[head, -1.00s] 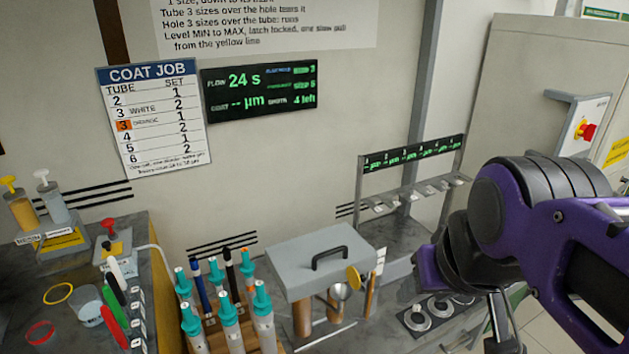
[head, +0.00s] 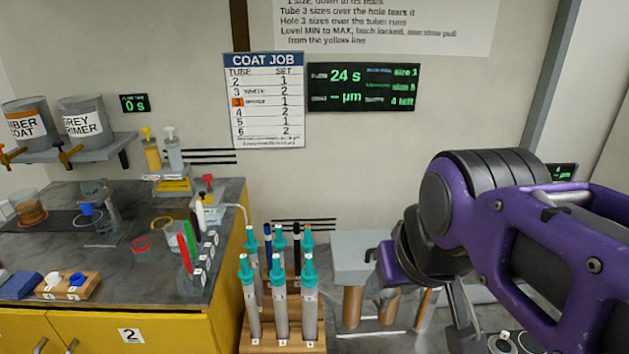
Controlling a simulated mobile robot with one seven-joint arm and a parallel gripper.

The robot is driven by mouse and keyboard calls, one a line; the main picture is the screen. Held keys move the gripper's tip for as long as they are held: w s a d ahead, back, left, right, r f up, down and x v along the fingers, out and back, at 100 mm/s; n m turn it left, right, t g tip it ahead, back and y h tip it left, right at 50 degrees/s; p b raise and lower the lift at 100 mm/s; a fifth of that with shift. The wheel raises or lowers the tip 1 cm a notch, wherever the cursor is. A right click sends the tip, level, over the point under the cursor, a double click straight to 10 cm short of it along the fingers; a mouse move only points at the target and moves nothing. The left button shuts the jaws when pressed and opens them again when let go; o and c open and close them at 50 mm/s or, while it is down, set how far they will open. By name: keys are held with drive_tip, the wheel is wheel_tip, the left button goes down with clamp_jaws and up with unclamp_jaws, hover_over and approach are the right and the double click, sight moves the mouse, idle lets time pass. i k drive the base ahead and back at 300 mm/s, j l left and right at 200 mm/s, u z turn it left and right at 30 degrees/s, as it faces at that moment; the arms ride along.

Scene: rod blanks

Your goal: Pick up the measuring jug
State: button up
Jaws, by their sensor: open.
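I cannot tell for certain which vessel is the measuring jug. A clear, see-through vessel (head: 106,224) stands on the dark bench top at left, beside a small blue item (head: 88,209). A smaller clear cup (head: 173,238) stands nearer the bench's right end, close to red and green pens. An amber-brown container (head: 29,210) stands at the far left. My gripper (head: 465,322) hangs at the right, far from all of these, open, with nothing seen in it. My purple arm hides part of it.
A wooden rack (head: 283,335) of teal-capped tubes stands between the bench and my arm. Pump bottles (head: 152,152) stand at the bench's back. A shelf (head: 85,150) with two buckets hangs above.

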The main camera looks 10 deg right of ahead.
sight(26, 204)
drive_tip(key=k+l+u, duration=0.1)
drive_tip(key=l+u, duration=0.2)
drive_tip(key=k+l+u, duration=0.15)
drive_tip(key=l+u, duration=0.15)
drive_tip(key=k+l+u, duration=0.1)
drive_tip(key=l, duration=0.2)
drive_tip(key=k+l, duration=0.15)
drive_tip(key=l, duration=0.15)
drive_tip(key=k+l+u, duration=0.15)
drive_tip(key=k+l, duration=0.15)
drive_tip(key=l, duration=0.15)
drive_tip(key=k+l, duration=0.15)
drive_tip(key=l, duration=0.15)
drive_tip(key=k+l, duration=0.15)
drive_tip(key=l, duration=0.2)
drive_tip(key=i+j+u, duration=0.2)
drive_tip(key=j, duration=0.2)
drive_tip(key=i+j+u, duration=0.1)
drive_tip(key=j+u, duration=0.15)
drive_tip(key=j, duration=0.2)
drive_tip(key=i+j+u, duration=0.2)
drive_tip(key=j, duration=0.15)
drive_tip(key=i+j+u, duration=0.2)
drive_tip(key=j, duration=0.15)
drive_tip(key=i+j+u, duration=0.55)
drive_tip(key=u, duration=0.25)
drive_tip(key=i+l, duration=0.05)
drive_tip(key=i, duration=0.05)
